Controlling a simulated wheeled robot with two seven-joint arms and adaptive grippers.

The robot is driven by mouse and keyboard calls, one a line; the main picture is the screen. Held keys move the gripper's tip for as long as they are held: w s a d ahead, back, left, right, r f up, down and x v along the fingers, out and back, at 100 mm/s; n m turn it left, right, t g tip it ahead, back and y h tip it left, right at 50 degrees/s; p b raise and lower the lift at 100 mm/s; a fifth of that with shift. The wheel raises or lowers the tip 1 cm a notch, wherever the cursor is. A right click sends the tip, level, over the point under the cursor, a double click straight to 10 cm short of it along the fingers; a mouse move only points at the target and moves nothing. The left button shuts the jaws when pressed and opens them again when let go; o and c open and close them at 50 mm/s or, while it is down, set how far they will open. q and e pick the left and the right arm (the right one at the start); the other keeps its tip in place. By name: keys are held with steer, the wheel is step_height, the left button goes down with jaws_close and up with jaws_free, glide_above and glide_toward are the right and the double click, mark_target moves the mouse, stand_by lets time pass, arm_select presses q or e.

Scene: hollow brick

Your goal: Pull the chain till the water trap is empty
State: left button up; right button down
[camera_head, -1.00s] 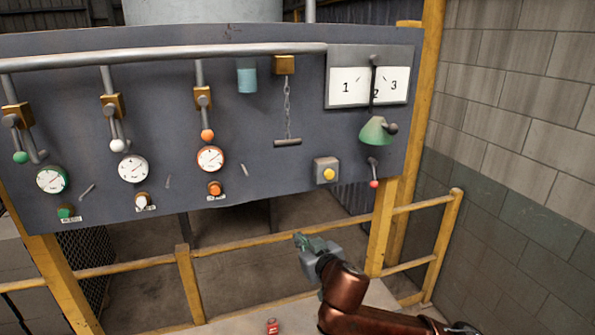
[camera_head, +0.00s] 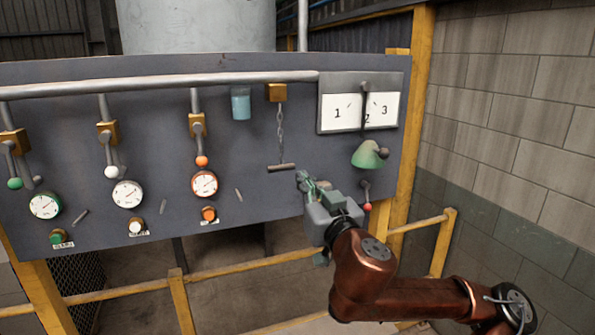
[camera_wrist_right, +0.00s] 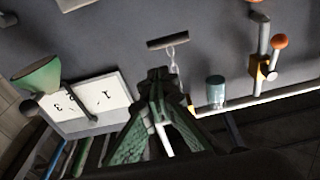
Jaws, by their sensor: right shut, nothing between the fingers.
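The chain (camera_head: 280,122) hangs from a brass block (camera_head: 277,92) on the dark panel and ends in a grey bar handle (camera_head: 281,167). The water trap (camera_head: 241,104), a pale blue cup, is on the panel left of the chain. My right gripper (camera_head: 301,177) is shut and empty, just below and right of the handle in the head view. In the right wrist view, the shut fingers (camera_wrist_right: 157,72) point towards the handle (camera_wrist_right: 168,43), with a gap in the picture. The water trap also shows there (camera_wrist_right: 215,92). My left gripper is not in view.
A dial board (camera_head: 360,102) with numbers and a green bell-shaped part (camera_head: 367,155) are right of the chain. Gauges (camera_head: 205,184) and levers with coloured knobs line the panel's left. A yellow railing (camera_head: 230,261) runs below the panel.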

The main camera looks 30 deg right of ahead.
mark_target(280, 140)
steer(key=p+x, duration=0.3)
steer(key=x, duration=0.6)
steer(key=shift+w, duration=0.15)
